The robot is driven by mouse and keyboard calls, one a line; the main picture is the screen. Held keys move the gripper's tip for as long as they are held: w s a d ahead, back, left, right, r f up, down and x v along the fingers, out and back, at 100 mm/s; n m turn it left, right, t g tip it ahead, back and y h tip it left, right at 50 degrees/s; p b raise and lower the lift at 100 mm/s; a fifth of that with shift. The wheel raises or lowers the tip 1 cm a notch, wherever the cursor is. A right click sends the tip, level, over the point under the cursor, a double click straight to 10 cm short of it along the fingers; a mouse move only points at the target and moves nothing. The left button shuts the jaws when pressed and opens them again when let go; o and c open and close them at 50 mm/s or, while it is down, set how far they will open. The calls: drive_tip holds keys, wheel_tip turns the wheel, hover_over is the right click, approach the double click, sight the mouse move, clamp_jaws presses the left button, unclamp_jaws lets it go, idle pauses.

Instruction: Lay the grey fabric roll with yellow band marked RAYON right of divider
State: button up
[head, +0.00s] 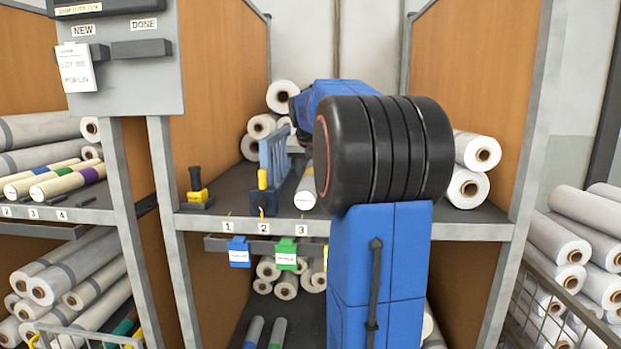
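A pale grey roll with a yellow-orange band (305,195) lies on the middle shelf, end toward me, above the number 3 label. It is right of the blue slatted divider (272,162) and apart from it at the front. My arm covers part of the roll, and no RAYON marking can be read. My blue arm with its large black joint rises in front of the shelf and bends back into the bay. My gripper is hidden behind the arm, so its hold on anything cannot be seen.
Plain white rolls (474,152) lie at the shelf's right, with more stacked behind the divider. A black and yellow block (198,190) stands at the left front. Blue (239,252) and green (286,254) tags hang below the shelf. A metal post (175,210) bounds the bay.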

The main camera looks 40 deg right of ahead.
drive_tip(key=shift+f, duration=0.35)
drive_tip(key=shift+f, duration=0.1)
drive_tip(key=o, duration=1.4)
drive_tip(key=shift+c, duration=0.2)
drive_tip(key=v, duration=1.1)
drive_tip(key=shift+a+r, duration=0.15)
drive_tip(key=shift+r, duration=0.15)
drive_tip(key=shift+s+a+r, duration=0.1)
drive_tip(key=shift+s+r, duration=0.05)
drive_tip(key=shift+r, duration=0.05)
